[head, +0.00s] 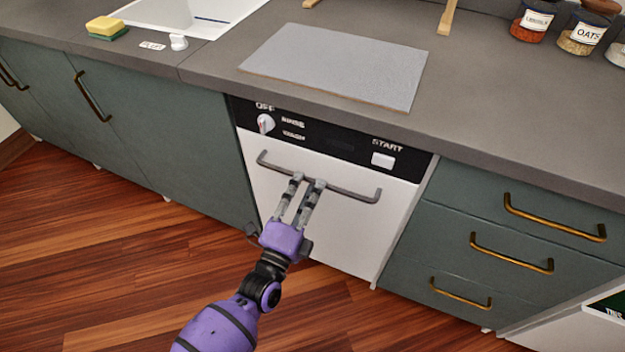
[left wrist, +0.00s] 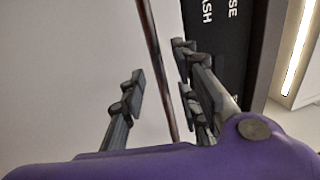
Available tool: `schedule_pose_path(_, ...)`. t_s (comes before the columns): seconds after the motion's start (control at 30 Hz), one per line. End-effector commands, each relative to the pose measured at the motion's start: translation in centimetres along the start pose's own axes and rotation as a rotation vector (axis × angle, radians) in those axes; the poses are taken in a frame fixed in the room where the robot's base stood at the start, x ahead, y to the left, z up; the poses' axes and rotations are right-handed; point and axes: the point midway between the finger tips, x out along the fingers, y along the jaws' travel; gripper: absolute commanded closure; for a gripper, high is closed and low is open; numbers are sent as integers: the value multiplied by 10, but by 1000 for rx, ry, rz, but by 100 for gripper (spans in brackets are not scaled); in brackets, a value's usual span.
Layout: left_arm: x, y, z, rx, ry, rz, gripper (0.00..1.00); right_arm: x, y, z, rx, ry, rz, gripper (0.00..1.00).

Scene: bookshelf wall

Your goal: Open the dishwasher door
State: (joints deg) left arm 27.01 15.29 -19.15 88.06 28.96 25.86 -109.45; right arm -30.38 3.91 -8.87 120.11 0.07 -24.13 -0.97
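The white dishwasher door (head: 335,235) is closed, under a black control panel (head: 330,145) with a dial and a START button. Its grey bar handle (head: 350,191) runs across the upper part of the door. My left gripper (head: 307,182) reaches up to the handle's middle, its fingertips overlapping the bar in the head view. In the left wrist view my gripper (left wrist: 162,95) is open, with a gap between the fingers, and the handle (left wrist: 158,60) shows in that gap. I cannot tell if the fingers touch the bar. My right gripper is out of view.
Teal drawers (head: 490,245) with brass handles stand right of the dishwasher, and teal cabinets (head: 170,140) stand left. A grey board (head: 335,65) lies on the counter above. The wooden floor (head: 110,260) in front is clear.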

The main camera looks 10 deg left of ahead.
Motion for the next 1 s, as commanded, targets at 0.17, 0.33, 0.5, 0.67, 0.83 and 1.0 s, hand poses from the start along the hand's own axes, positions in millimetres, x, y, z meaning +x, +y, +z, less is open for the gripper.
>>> schedule_pose_path(0.17, 23, 0, 0, -1, 1, 1, 70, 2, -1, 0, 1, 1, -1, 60)
schedule_pose_path(0.33, 30, 0, 0, 0, 1, 1, 70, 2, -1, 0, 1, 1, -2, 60)
schedule_pose_path(0.5, 30, 0, 0, 0, 1, 2, 70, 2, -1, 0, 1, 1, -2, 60)
schedule_pose_path(0.67, 30, 0, 0, -1, 1, 2, 86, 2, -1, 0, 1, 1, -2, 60)
schedule_pose_path(0.83, 30, 0, 0, -1, 0, 2, 100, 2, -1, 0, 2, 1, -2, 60)
schedule_pose_path(1.0, 30, 0, 0, -1, 0, 2, 100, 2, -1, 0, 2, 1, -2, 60)
